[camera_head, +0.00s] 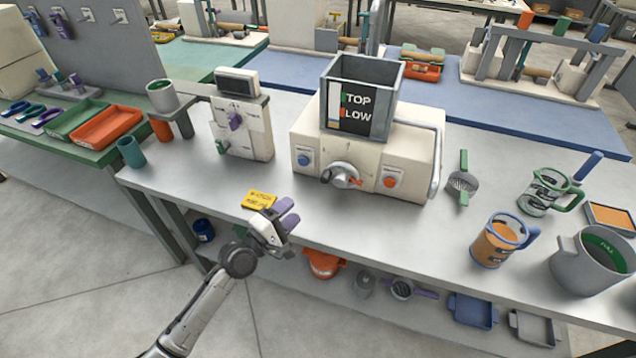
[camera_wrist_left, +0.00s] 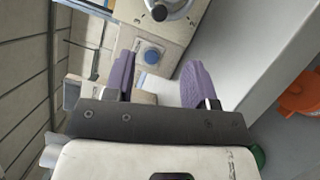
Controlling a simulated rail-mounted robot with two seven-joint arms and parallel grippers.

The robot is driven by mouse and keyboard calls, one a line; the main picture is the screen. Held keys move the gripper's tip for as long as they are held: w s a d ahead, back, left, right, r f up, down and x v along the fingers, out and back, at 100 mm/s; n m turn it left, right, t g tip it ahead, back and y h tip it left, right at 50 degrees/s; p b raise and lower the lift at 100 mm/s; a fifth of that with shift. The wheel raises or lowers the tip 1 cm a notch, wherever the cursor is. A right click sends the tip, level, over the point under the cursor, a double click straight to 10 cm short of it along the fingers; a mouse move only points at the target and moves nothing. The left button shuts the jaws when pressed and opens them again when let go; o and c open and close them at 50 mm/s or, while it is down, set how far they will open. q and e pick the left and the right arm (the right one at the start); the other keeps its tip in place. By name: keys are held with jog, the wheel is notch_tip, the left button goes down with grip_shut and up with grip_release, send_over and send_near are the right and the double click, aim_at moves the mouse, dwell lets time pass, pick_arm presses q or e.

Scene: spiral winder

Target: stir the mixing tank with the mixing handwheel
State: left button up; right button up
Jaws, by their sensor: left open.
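The mixing tank (camera_head: 385,98) is a grey open-topped box with TOP and LOW marks on its front, standing on a cream machine (camera_head: 420,150). The mixing handwheel (camera_head: 342,176) is a grey disc with dark and orange grips on the machine's front face. It also shows at the top edge of the left wrist view (camera_wrist_left: 174,6), partly cut off. My left gripper (camera_head: 288,214) has purple fingers. It is open and empty, in front of the bench, left of and below the handwheel and apart from it. It also shows in the left wrist view (camera_wrist_left: 160,82). My right gripper is not in view.
A blue button (camera_head: 304,160) and an orange button (camera_head: 390,182) flank the handwheel. A cream control box (camera_head: 241,128) stands left. A strainer (camera_head: 462,183) and jugs stand right. An orange item (camera_head: 323,264) sits on the lower shelf.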

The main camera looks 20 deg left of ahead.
aim_at(322, 181)
pick_arm(q)
jog(key=x, duration=0.3)
jog(key=shift+w+a+b, duration=0.2)
jog(key=shift+b, duration=0.15)
jog(key=b+x, duration=0.2)
jog(key=x, duration=0.6)
jog(key=shift+s+f, duration=0.1)
jog(key=shift+w+d, duration=0.35)
jog(key=shift+w, duration=0.25)
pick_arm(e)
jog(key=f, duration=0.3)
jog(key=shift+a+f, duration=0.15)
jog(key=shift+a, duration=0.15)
pick_arm(q)
jog(key=shift+c, duration=0.2)
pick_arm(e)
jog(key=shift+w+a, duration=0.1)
